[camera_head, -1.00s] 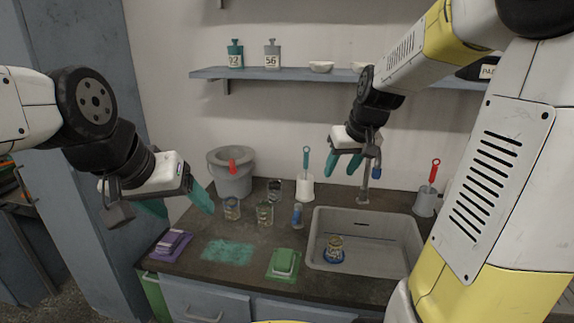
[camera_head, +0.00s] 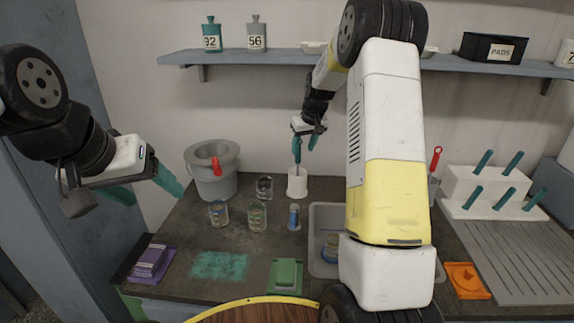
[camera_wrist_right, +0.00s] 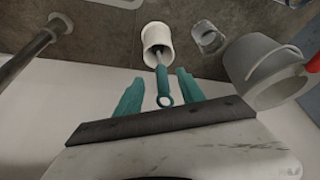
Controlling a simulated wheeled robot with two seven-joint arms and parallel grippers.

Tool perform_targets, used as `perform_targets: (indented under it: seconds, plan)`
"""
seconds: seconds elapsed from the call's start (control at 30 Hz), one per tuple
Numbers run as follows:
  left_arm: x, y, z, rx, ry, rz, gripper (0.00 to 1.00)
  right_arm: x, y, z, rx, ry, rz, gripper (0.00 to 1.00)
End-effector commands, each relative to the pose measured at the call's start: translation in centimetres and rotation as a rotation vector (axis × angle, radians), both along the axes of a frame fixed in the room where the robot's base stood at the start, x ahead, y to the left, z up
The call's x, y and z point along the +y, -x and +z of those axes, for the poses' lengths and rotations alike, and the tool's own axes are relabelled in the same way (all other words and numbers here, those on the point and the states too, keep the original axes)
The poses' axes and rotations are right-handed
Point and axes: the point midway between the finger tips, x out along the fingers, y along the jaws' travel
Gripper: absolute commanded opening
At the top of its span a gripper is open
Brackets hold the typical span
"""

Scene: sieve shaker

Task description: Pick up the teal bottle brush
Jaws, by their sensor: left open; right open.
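The teal bottle brush (camera_wrist_right: 162,85) stands in a white holder (camera_head: 297,182) at the back of the counter. In the right wrist view its ringed handle end lies between the two teal fingers of my right gripper (camera_wrist_right: 160,92). The fingers are open, with a gap on each side of the handle. In the head view my right gripper (camera_head: 304,143) is at the top of the brush, just above the holder, and partly hides the handle. My left gripper (camera_head: 143,188) is open and empty in the air at the left, away from the brush.
A grey bucket (camera_head: 213,180) stands left of the holder. Glass beakers (camera_head: 257,215) and a blue-capped bottle (camera_head: 294,217) are in front. The sink (camera_head: 322,215) is to the right, partly behind my right arm. A shelf (camera_head: 280,56) runs above.

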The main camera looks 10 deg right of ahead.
Motion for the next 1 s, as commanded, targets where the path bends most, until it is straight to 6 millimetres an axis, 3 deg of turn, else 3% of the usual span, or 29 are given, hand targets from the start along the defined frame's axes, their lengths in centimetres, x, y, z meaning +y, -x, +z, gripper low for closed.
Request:
perform_targets:
  seconds: [0.2,0.37,0.67,0.9,1.0]
  plan:
    - [0.0,0.0,0.0,0.0,0.0,0.0,0.71,0.5,-2.3,0.0,0.0,0.0,-0.001,0.46]
    - [0.0,0.0,0.0,0.0,0.0,0.0,0.71,0.5,-2.7,-0.6,0.002,0.0,-0.001,0.46]
    - [0.0,0.0,0.0,0.0,0.0,0.0,0.71,0.8,-4.2,-4.4,0.002,0.0,-0.001,0.46]
    - [0.0,0.0,0.0,0.0,0.0,0.0,0.71,0.8,-4.3,-4.6,0.0,0.0,-0.001,0.46]
    - [0.0,0.0,0.0,0.0,0.0,0.0,0.71,0.8,-4.3,-4.6,0.0,0.0,-0.001,0.26]
